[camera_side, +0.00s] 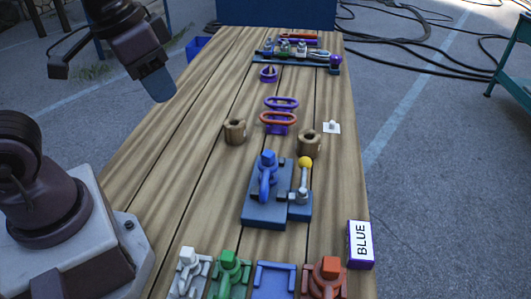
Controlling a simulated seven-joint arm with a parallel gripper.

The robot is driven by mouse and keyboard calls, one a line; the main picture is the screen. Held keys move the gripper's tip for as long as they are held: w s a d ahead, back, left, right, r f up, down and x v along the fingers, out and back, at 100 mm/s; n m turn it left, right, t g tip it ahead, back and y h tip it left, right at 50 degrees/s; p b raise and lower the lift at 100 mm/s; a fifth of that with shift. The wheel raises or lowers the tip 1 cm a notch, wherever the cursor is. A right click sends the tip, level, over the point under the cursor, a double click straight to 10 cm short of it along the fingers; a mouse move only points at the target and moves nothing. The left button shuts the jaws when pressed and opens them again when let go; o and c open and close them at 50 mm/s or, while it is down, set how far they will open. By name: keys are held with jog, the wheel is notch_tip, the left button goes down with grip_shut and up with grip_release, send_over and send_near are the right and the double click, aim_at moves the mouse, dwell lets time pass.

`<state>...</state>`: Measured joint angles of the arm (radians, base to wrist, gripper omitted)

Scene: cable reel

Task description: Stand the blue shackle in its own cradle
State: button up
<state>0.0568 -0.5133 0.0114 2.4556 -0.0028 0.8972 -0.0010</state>
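The blue shackle (267,177) stands upright on a blue block fixture (262,215) in the middle of the bench, beside a lever with a yellow knob (305,163). Whether the fixture clamps it is not clear. The blue cradle (275,279) in the front row is empty; its near part is cut off by the picture's edge. My gripper (157,85) is at the upper left, beside the bench's left edge, well away from the shackle. It is seen edge-on, so its opening is hidden; nothing shows held in it.
Grey (187,272), green (229,274) and orange-red (325,278) shackles flank the blue cradle. A box marked BLUE (360,244) stands at right. Two wooden rings (235,131) (309,143) and purple and orange oval pieces (280,120) lie beyond the fixture. A loaded rack (297,62) is farther back.

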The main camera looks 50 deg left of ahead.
jog(key=w+d+f+n+g, duration=0.1)
jog(key=w+d+f+g, duration=0.15)
jog(key=w+f, duration=0.35)
jog(key=n, duration=0.8)
send_over(265, 176)
jog(key=shift+g, duration=0.45)
notch_tip(265, 176, down, 11)
jog(key=shift+n, duration=0.3)
jog(key=shift+f, duration=4)
grip_shut()
jog(key=shift+r, duration=0.2)
